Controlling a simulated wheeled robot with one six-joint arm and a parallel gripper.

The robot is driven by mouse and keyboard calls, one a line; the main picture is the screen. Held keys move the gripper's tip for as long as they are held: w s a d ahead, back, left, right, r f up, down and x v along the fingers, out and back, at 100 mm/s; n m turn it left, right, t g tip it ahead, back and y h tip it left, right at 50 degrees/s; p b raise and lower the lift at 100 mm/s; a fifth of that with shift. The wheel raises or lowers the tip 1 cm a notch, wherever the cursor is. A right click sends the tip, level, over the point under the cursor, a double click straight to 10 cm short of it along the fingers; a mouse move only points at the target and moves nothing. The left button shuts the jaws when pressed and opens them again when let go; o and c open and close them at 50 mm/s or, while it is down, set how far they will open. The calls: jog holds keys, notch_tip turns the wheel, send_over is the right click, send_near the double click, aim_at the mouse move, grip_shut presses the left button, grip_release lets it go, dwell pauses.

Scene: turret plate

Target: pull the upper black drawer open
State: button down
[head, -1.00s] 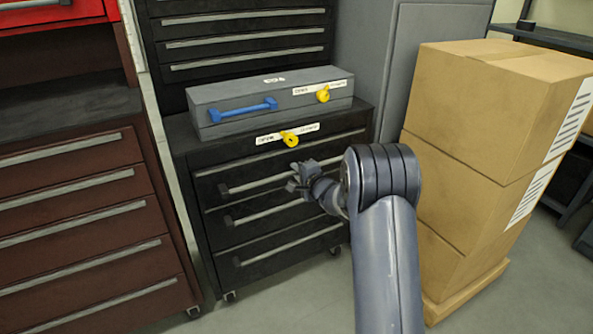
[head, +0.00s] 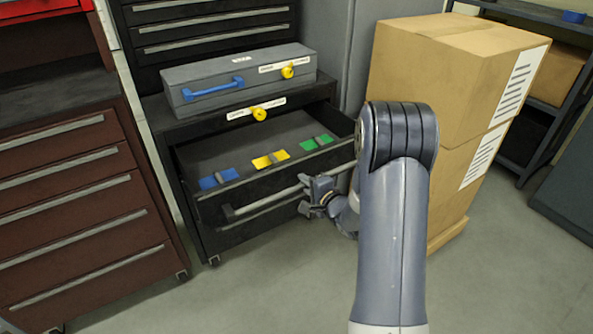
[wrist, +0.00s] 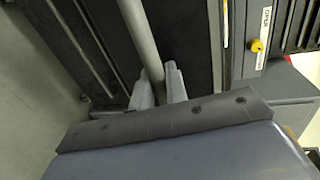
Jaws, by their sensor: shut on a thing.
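The upper black drawer (head: 290,171) stands well out from the black cabinet (head: 163,121), so its inside shows. Its long grey bar handle (head: 262,203) runs across the front. My gripper (head: 308,190) is at the right part of this handle. In the wrist view the bar (wrist: 140,40) passes between the two fingers of my gripper (wrist: 159,84), which is shut on it. Inside the drawer lie a blue piece (head: 217,178), a yellow piece (head: 270,159) and a green piece (head: 316,143), each with a grey item on it.
A grey case (head: 215,78) with a blue handle (head: 213,88) lies on the cabinet top. A yellow knob (head: 259,114) is on the cabinet front. A brown drawer cabinet (head: 80,190) stands at left, stacked cardboard boxes (head: 450,75) at right. The floor in front is clear.

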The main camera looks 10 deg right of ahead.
jog(key=shift+f+v, duration=0.2)
jog(key=shift+v, duration=0.85)
jog(key=shift+f+v, duration=0.2)
jog(key=shift+v, duration=0.8)
jog(key=shift+s, duration=0.1)
jog(key=c, duration=1.7)
grip_release()
jog(key=shift+c, duration=0.2)
jog(key=shift+d, duration=0.1)
jog(key=p+v, duration=0.2)
jog(key=v, duration=0.8)
jog(key=shift+s, duration=0.35)
jog(key=shift+w, duration=0.1)
jog(key=b+x, duration=0.1)
jog(key=x, duration=1)
jog(key=shift+b, duration=0.35)
